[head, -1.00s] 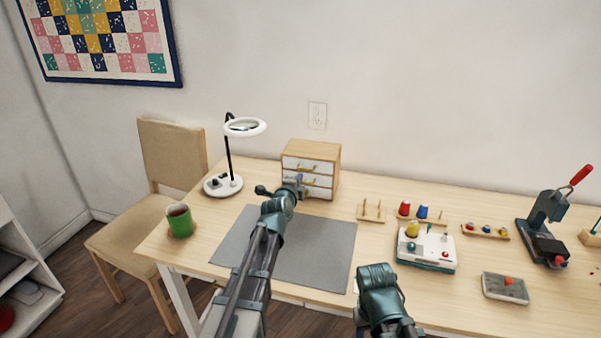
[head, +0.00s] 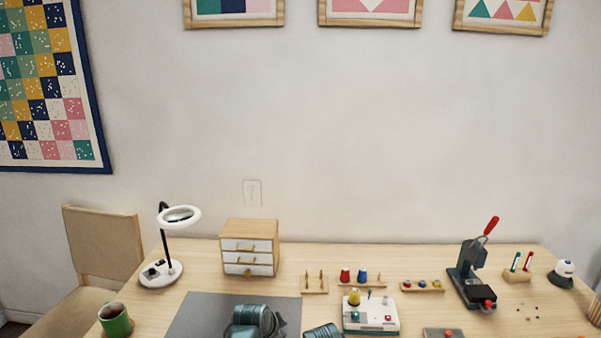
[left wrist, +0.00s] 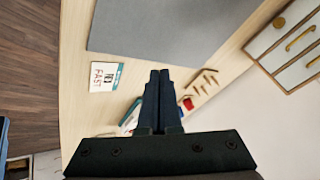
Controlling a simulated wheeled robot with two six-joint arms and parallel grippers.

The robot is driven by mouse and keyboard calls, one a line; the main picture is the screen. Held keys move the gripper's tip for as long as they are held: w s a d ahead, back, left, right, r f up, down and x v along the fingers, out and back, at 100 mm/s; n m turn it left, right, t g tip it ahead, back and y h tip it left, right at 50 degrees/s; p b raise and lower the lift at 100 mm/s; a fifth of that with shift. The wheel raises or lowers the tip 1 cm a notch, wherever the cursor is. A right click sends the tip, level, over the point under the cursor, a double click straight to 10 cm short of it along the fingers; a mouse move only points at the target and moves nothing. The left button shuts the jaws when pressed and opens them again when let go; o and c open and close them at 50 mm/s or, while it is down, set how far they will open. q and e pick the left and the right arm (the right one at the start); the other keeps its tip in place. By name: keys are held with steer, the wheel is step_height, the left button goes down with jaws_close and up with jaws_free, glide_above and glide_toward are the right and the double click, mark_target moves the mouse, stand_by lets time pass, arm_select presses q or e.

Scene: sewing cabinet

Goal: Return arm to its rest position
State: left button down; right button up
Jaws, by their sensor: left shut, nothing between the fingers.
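My left gripper (left wrist: 160,75) shows in the left wrist view with its two dark fingers together and nothing between them. It is above the table, apart from the small drawer cabinet (head: 249,247). In the head view only teal links of my arms show at the bottom edge; the left gripper itself is out of that frame. The cabinet has a wooden body and white drawers, which look closed. Its drawer fronts also show at the right of the left wrist view (left wrist: 288,45). My right gripper is not in view.
The grey mat (head: 200,312) lies before the cabinet. A green mug (head: 115,321) and a magnifier lamp (head: 162,270) stand left. A sewing-machine-like white device (head: 371,317), spool racks (head: 314,289) and a red-handled press (head: 475,272) stand right. A printed card (left wrist: 104,77) lies near the table edge.

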arm_select(q)
steer(key=s+n+g+y+p, duration=0.3)
steer(key=s+n+g, duration=0.3)
steer(key=s, duration=1.2)
steer(key=shift+d+r+n+g+y+p, duration=0.25)
steer(key=shift+r+n+g+y, duration=0.2)
steer(key=shift+n, duration=0.55)
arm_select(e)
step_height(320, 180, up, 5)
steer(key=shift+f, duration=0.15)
